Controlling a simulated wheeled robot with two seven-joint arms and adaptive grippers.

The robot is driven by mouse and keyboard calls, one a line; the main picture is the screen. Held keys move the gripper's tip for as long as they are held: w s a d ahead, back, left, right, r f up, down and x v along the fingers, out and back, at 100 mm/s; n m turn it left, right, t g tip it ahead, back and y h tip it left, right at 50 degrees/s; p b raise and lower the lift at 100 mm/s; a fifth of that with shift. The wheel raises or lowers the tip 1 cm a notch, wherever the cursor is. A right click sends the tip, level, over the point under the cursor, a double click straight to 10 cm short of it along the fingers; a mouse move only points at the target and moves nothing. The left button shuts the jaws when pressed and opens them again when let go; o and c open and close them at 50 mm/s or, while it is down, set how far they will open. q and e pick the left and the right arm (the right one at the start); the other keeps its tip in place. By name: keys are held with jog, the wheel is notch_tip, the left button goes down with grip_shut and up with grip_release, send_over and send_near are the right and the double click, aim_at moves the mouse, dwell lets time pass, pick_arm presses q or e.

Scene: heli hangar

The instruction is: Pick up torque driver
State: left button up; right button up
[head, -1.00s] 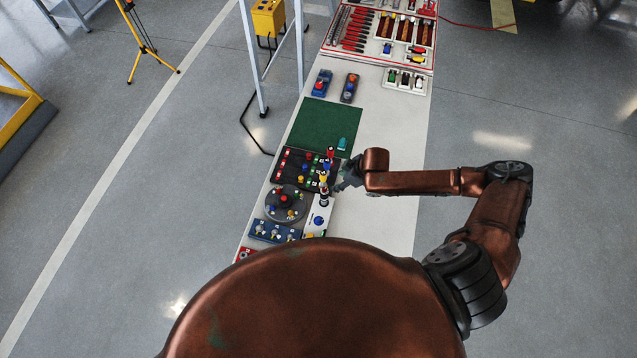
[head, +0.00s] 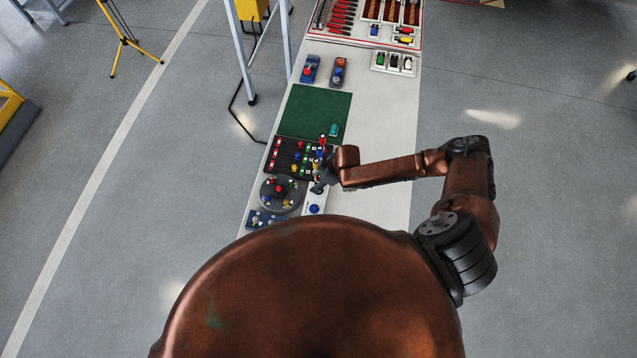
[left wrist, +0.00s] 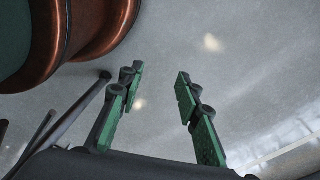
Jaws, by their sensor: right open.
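I cannot tell for certain which item is the torque driver. A small upright tool (head: 321,153) with red, blue and yellow parts stands at the right edge of the black tray (head: 272,168), beside my right gripper. My right gripper (head: 321,181) is open, low over the workbench at the tool's lower part. Its fingers are small and dark here, so I cannot tell whether they touch anything. My left gripper (left wrist: 160,98) is open and empty in the left wrist view, its green-padded fingers wide apart above the grey floor. It is out of the head view.
The white workbench (head: 385,130) carries a green mat (head: 310,110), a round grey turntable (head: 268,194) and a blue holder (head: 262,220). Red-handled tools (head: 342,14) lie at the far end.

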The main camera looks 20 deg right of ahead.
jog(key=c, duration=1.2)
pick_arm(q)
jog(key=shift+s+a, duration=0.1)
jog(key=shift+s, duration=0.55)
pick_arm(e)
grip_shut()
pick_arm(q)
jog(key=shift+w+f, duration=0.1)
pick_arm(e)
jog(key=shift+r, duration=0.15)
